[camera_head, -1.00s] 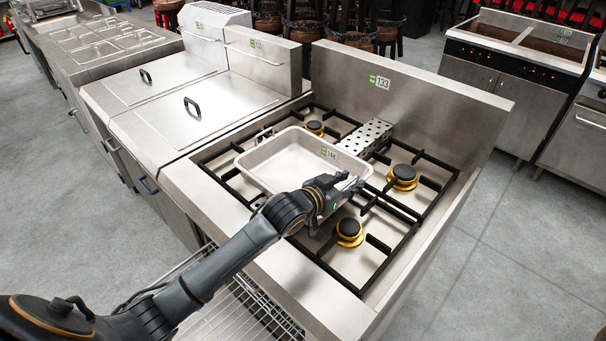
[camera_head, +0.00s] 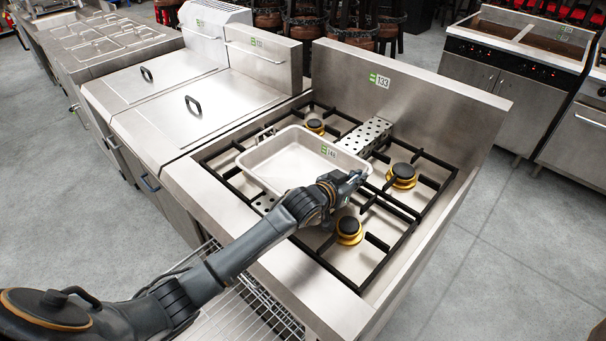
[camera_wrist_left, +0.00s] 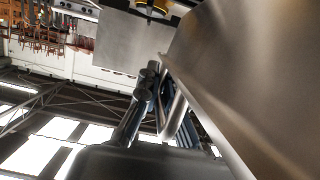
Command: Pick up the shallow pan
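The shallow pan (camera_head: 285,163) is a pale metal rectangular tray with a green-and-white tag on its inner wall. It rests on the black grates of the stove. A wire handle (camera_head: 265,136) shows at its far left end. My left gripper (camera_head: 354,181) is at the pan's near right end, low beside the rim. In the left wrist view, a dark finger (camera_wrist_left: 139,105) stands close to a silvery loop (camera_wrist_left: 173,108), which looks like a pan handle, beside the pan's metal wall (camera_wrist_left: 245,75). Whether the fingers grip the loop is unclear. My right gripper is not in view.
The stove (camera_head: 325,310) has a tall back panel (camera_head: 410,95). A perforated metal piece (camera_head: 368,136) lies behind the pan, and burners (camera_head: 349,230) stand to its right. Lidded steel units (camera_head: 195,105) adjoin on the left. Floor is clear on the right.

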